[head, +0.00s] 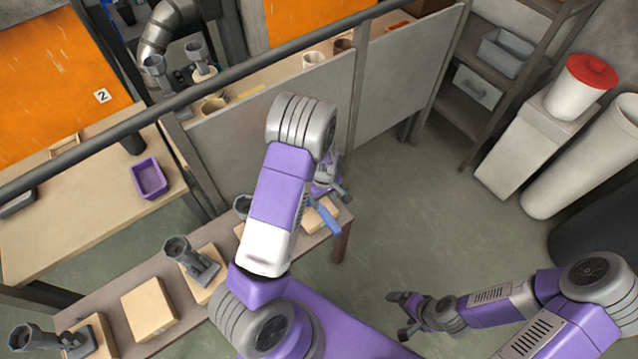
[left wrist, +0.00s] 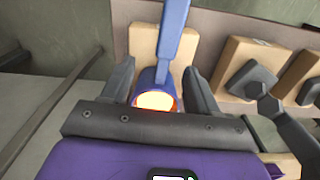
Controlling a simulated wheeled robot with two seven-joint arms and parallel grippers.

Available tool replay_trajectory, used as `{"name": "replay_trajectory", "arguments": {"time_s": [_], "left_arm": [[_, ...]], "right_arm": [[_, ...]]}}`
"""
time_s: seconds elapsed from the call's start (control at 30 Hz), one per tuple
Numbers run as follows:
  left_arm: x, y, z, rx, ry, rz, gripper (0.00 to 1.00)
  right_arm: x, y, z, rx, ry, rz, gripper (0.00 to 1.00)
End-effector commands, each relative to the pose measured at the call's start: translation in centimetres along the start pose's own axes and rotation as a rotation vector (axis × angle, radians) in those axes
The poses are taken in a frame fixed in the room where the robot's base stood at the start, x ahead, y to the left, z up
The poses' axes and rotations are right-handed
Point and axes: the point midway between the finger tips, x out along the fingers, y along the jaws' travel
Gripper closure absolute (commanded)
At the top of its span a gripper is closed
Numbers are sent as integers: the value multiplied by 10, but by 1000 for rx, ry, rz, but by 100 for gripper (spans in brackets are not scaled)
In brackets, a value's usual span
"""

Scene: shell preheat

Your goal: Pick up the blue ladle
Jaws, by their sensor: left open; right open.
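The blue ladle (head: 328,217) lies over a wooden block at the right end of the low bench in the head view. The left wrist view shows its blue handle (left wrist: 174,45) and its bowl, with a glowing yellow-orange inside (left wrist: 155,100). My left gripper (head: 328,186) is open, its dark fingers on either side of the ladle's bowl in the left wrist view (left wrist: 162,82). Gaps show between fingers and ladle. My left arm hides part of the bench. My right gripper (head: 404,315) is open and empty over the floor at the lower right.
The low bench (head: 110,311) bears several wooden blocks with grey tools, including a grey ladle-like tool (head: 190,259). A grey partition (head: 270,125) stands behind it. A purple tray (head: 149,178) sits on the left table. The floor (head: 430,215) to the right is clear.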

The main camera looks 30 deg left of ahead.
Motion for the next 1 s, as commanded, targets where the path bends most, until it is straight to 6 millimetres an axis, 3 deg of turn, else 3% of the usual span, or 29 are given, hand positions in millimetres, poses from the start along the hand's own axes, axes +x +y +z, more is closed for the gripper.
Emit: {"name": "replay_trajectory", "arguments": {"time_s": [0.33,0.57,0.83,1.0], "left_arm": [[35,0,2,-6,-1,-3,40],[70,0,6,-4,-1,-3,40],[72,0,6,-4,0,-1,40],[72,0,6,-4,0,-2,66]], "right_arm": [[12,5,1,1,-4,0,9],[24,9,0,1,-3,0,9],[24,9,0,0,-3,0,9],[24,9,0,0,-3,0,9]]}}
